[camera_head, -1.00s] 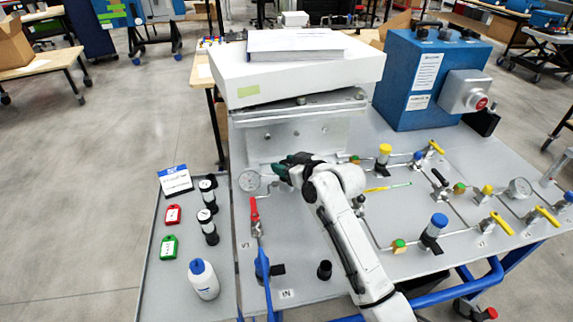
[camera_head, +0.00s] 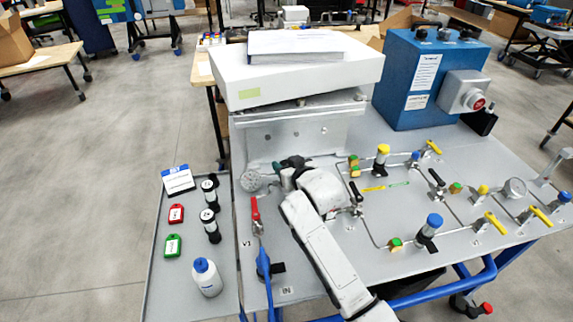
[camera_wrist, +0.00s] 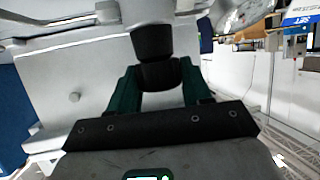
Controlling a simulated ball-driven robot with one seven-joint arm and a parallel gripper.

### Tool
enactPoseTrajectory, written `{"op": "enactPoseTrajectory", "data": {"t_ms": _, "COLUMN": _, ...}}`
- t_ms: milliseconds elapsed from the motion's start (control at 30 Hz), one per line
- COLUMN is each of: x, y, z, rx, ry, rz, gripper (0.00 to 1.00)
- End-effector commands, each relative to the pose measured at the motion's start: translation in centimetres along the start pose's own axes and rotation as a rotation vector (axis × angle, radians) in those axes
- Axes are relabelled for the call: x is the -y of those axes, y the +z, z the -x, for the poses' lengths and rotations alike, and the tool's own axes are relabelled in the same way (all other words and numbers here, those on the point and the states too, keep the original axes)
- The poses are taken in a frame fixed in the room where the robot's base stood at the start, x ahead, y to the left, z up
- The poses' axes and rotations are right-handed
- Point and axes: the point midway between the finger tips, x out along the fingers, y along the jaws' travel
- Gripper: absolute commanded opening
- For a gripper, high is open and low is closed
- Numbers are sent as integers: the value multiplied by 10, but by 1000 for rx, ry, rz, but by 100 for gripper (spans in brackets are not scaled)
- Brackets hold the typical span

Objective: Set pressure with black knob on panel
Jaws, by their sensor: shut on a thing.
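The black knob (camera_wrist: 157,72) sits between the two green fingers of my gripper (camera_wrist: 160,88) in the wrist view. My gripper is shut on it, with one finger against each side. In the head view my gripper (camera_head: 287,172) is at the left part of the grey panel (camera_head: 350,235), below the white box. There the arm and fingers hide the knob. A round pressure gauge (camera_head: 250,182) is just left of the gripper; its reading is too small to tell. Part of a gauge also shows in the wrist view (camera_wrist: 236,14).
A red-handled valve (camera_head: 255,212) stands just below the gauge. My arm passes over the panel's middle; coloured valves and pipes lie to its right. A blue box (camera_head: 405,80) stands behind. A white bottle (camera_head: 206,278) and tags are on the side tray (camera_head: 165,300).

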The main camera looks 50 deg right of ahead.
Motion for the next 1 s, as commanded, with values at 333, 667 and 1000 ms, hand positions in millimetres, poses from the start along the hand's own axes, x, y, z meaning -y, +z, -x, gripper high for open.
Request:
{"op": "enactPoseTrajectory", "data": {"t_ms": 333, "x": 0, "y": 0, "z": 0, "rx": 0, "ry": 0, "rz": 0, "gripper": 69}}
{"op": "enactPoseTrajectory", "data": {"t_ms": 667, "x": 0, "y": 1, "z": 12, "rx": 0, "ry": -1, "rz": -2, "gripper": 69}}
{"op": "enactPoseTrajectory", "data": {"t_ms": 1000, "x": 0, "y": 1, "z": 72, "rx": 0, "ry": -1, "rz": -1, "gripper": 69}}
